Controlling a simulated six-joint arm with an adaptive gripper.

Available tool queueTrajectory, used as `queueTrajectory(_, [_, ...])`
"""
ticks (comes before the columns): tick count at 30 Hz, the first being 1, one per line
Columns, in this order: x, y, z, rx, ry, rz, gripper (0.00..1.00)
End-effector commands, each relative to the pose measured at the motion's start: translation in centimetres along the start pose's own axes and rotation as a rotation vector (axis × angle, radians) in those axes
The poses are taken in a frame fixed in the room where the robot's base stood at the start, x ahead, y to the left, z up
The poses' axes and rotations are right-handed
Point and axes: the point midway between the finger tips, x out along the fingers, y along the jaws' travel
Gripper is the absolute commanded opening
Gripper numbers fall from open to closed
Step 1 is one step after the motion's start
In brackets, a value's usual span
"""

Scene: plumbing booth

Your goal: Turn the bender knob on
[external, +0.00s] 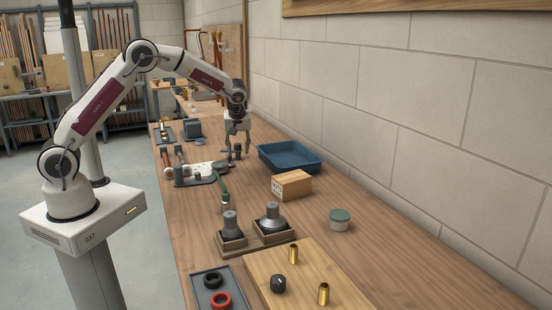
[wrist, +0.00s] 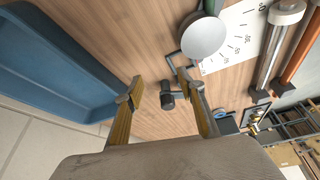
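A small dark knob (wrist: 167,101) with a short dark arm shows in the wrist view, between the fingers of my gripper (wrist: 162,82). In the external view my gripper (external: 238,156) points down over the bench beside the bender. The fingers are spread and a gap shows on each side of the knob. I cannot tell from these frames how far the knob is turned. The bender's round grey disc (wrist: 204,38) and white scale plate (wrist: 236,38) lie just beyond the knob in the wrist view.
A blue tray (external: 290,158) stands right of my gripper, with a cardboard box (external: 292,185) nearer the camera. Pipes (wrist: 278,45) lie beside the scale plate. A wooden board (external: 310,275) with brass fittings and another dark knob (external: 278,284) is at the front.

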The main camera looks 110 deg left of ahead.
Motion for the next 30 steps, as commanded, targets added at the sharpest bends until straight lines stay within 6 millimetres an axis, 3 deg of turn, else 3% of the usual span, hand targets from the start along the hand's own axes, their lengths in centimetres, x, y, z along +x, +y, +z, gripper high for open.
queueTrajectory(6, [-0.8,0.0,1.9,0.001,0.000,0.000,0.39])
queueTrajectory(13, [-1.0,0.0,2.4,0.000,0.000,0.000,0.39])
queueTrajectory(23, [-1.0,0.1,2.3,0.003,0.002,0.004,0.39])
queueTrajectory(30, [-0.5,0.8,0.3,0.060,0.038,0.065,0.39])
